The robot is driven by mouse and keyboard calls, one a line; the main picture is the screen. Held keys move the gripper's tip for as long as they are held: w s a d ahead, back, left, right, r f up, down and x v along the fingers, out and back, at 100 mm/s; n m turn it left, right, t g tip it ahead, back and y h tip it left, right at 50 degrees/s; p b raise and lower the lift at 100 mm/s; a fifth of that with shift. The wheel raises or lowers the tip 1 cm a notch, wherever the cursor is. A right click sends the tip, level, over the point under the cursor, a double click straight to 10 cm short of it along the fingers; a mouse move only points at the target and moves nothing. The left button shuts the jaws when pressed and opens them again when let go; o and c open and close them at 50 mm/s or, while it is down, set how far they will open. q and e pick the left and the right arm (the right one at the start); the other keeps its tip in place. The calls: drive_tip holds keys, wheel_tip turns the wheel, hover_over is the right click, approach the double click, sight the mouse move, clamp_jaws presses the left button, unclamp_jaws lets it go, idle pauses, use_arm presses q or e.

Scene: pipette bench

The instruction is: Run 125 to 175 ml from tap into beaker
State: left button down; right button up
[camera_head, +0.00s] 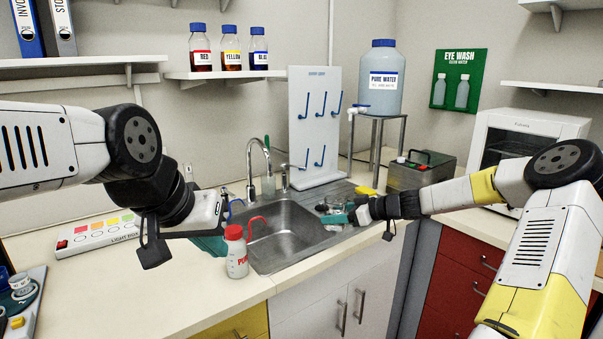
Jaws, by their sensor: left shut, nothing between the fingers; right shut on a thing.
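A chrome tap (258,150) arches over the steel sink (284,236) in the bench. A second tap, the blue spigot (362,109), is on the pure water tank (384,75). I cannot make out a beaker for certain. My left gripper (228,210) is shut and empty at the sink's left edge. My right gripper (356,211) is at the sink's right side, shut on a small teal item (335,218) that I cannot identify. Glassware (330,206) lies close by, too small to tell apart.
A red-capped wash bottle (236,259) stands at the sink's front left. A white pegboard (313,120) stands behind the sink. A light box (98,234) is at the left and a grey metal box (422,170) at the right.

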drive_tip(key=s+d+f, duration=0.2)
drive_tip(key=s+f, duration=0.2)
drive_tip(key=s, duration=0.2)
drive_tip(key=s+d+f, duration=0.3)
drive_tip(key=s+f, duration=0.2)
drive_tip(key=s, duration=0.2)
drive_tip(key=shift+s+t, duration=0.3)
drive_tip(key=shift+t, duration=0.1)
idle(0.5)
